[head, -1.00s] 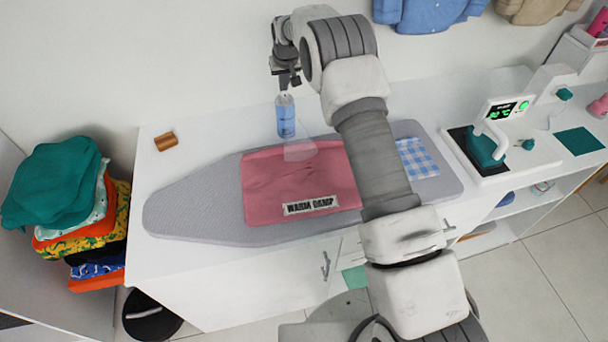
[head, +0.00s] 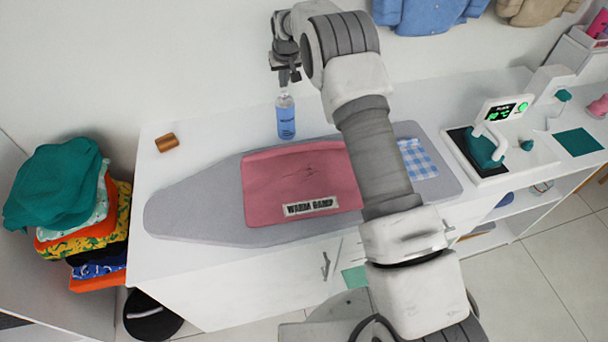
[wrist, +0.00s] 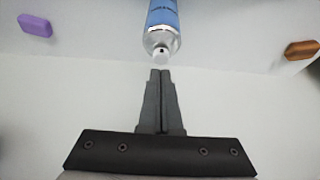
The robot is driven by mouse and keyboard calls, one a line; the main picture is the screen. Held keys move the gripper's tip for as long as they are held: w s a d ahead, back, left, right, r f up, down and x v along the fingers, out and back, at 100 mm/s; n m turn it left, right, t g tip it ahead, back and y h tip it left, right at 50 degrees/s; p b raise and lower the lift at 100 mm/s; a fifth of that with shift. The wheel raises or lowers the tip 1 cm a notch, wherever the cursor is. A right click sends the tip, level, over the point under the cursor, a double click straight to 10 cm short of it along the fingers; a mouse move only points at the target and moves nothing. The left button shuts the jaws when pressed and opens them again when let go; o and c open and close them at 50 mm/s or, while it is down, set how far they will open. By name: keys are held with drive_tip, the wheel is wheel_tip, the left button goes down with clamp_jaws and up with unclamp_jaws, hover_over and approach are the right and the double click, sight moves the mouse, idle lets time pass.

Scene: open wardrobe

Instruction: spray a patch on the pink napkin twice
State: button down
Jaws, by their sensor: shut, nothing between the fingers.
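The pink napkin (head: 290,180) lies on the grey ironing pad, with a "WARM DAMP" label (head: 310,207) near its front edge. My arm covers its right side. A blue spray bottle (head: 286,120) stands upright on the white counter behind the napkin. My gripper (head: 284,84) is just above the bottle's top. In the wrist view, my gripper (wrist: 161,71) has its fingers together and empty, with the tips close to the bottle's pale nozzle (wrist: 161,50). Whether they touch it I cannot tell.
A brown block (head: 166,142) lies at the counter's left; a purple block (wrist: 35,25) shows in the wrist view. A blue checked cloth (head: 418,158) lies right of my arm. A machine with a green display (head: 507,110) stands further right. Folded clothes (head: 65,190) are stacked left.

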wheel_tip(320, 180, up, 6)
drive_tip(key=p, duration=0.2)
drive_tip(key=shift+p, duration=0.3)
idle(0.4)
drive_tip(key=s+d+r+m, duration=0.1)
drive_tip(key=s+d+r, duration=0.4)
drive_tip(key=s+r, duration=0.6)
drive_tip(key=s+d+r, duration=0.5)
drive_tip(key=s+r, duration=0.5)
drive_tip(key=r, duration=0.1)
drive_tip(key=s+d+f, duration=0.2)
drive_tip(key=s, duration=1.2)
drive_tip(key=s+d+f+m+t+b, duration=0.1)
drive_tip(key=s+d+f, duration=0.1)
drive_tip(key=s, duration=1.2)
drive_tip(key=shift+s+d+h, duration=0.2)
drive_tip(key=shift+d+h, duration=0.2)
drive_tip(key=shift+d, duration=0.1)
drive_tip(key=shift+d+f, duration=0.1)
